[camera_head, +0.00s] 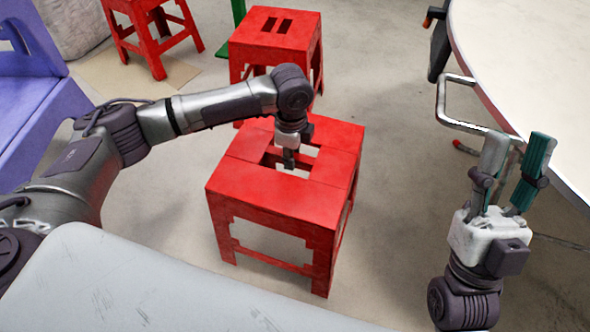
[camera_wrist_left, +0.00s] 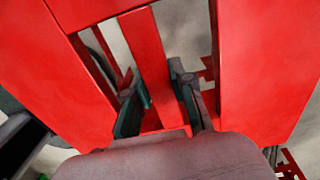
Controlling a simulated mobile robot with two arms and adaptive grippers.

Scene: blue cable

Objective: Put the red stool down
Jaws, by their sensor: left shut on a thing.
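The red stool (camera_head: 260,195) stands upright in the middle of the head view, with slots in its square seat. My left gripper (camera_head: 289,160) reaches down from above and is shut on the bar between the seat slots. In the left wrist view the fingers (camera_wrist_left: 160,105) lie on both sides of the red bar (camera_wrist_left: 148,60). The stool's legs appear at floor level, but I cannot tell whether they touch the floor. My right gripper (camera_head: 515,175) is raised at the right, fingers apart and empty.
A second red stool (camera_head: 275,38) stands just behind, and another (camera_head: 150,30) is at the back left. A round white table (camera_head: 540,60) with a metal-framed chair (camera_head: 455,100) is at the right. Purple furniture (camera_head: 30,110) is at the left. Floor (camera_head: 390,200) is clear right of the stool.

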